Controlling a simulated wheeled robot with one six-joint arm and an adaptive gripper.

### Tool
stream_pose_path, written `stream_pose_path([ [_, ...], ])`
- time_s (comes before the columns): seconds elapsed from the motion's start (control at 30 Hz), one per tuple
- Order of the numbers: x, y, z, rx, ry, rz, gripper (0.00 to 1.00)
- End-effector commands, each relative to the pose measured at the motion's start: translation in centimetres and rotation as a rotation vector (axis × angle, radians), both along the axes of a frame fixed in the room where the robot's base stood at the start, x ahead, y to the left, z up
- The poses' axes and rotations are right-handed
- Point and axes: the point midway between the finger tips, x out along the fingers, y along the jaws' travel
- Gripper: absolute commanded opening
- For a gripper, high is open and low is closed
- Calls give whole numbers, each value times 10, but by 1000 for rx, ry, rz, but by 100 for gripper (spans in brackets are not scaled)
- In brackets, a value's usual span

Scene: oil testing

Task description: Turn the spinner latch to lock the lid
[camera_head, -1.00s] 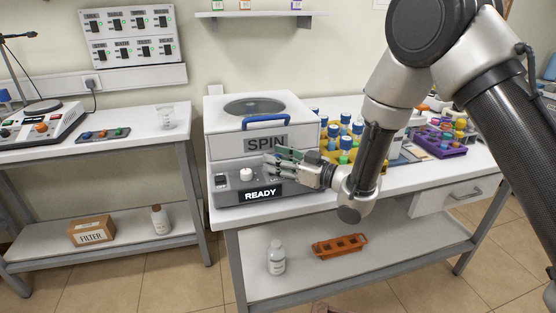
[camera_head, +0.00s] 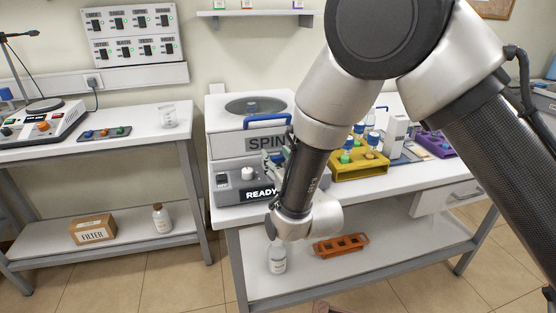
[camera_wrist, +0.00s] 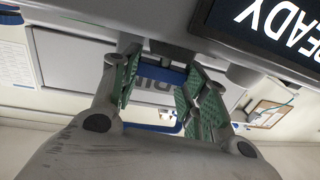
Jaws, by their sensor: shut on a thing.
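The white spin machine (camera_head: 222,145) stands on the bench with its lid down. A blue lid handle (camera_head: 267,121) shows above the SPIN label, and also in the wrist view (camera_wrist: 160,128). The grey front panel has a white knob (camera_head: 247,174) and a READY display (camera_wrist: 270,25). My gripper (camera_wrist: 160,66) is at the machine's front, near the seam between lid and panel. Its green-padded fingers are shut on a small blue and grey piece, seemingly the spinner latch (camera_wrist: 158,74). In the head view my arm hides most of the gripper and the latch.
A yellow rack (camera_head: 358,170) with blue-capped bottles stands right of the machine, close to my arm. A purple rack (camera_head: 436,144) is further right. A bottle (camera_head: 277,261) and an orange rack (camera_head: 341,245) sit on the lower shelf. The left table (camera_head: 85,148) stands apart.

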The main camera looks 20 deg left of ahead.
Motion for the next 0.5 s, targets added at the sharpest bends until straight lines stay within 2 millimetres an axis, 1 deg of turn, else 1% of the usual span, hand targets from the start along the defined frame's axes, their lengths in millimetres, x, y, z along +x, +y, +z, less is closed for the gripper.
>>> stream_pose_path([
  [0.23, -1, 2, 0, 1, 0, -98, 20],
  [0.5, -1, 2, 0, 0, -1, -132, 20],
])
